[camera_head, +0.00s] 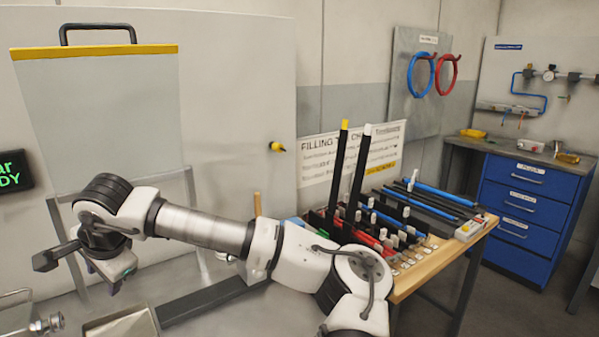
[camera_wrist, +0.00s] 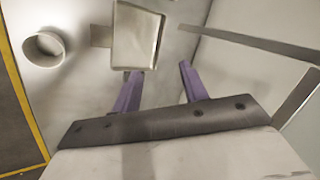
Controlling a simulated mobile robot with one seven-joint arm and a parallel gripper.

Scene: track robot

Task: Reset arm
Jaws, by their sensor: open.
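My arm stretches across the lower middle of the head view, its wrist at the left. My gripper (camera_head: 112,284) hangs at the wrist, pointing down, in front of the pale panel. In the wrist view my gripper (camera_wrist: 158,88) has two purple fingers set wide apart, with nothing between them. Beyond the fingertips lies a shallow metal tray (camera_wrist: 137,37); a tray (camera_head: 120,325) also shows at the bottom edge of the head view, below the gripper. The gripper does not touch it.
A wooden table (camera_head: 425,277) with rods and small parts stands right of my arm. A blue drawer cabinet (camera_head: 520,208) is at the far right. A yellow-topped panel with a handle (camera_head: 95,50) stands behind the wrist. A round metal cup (camera_wrist: 44,47) lies left of the tray.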

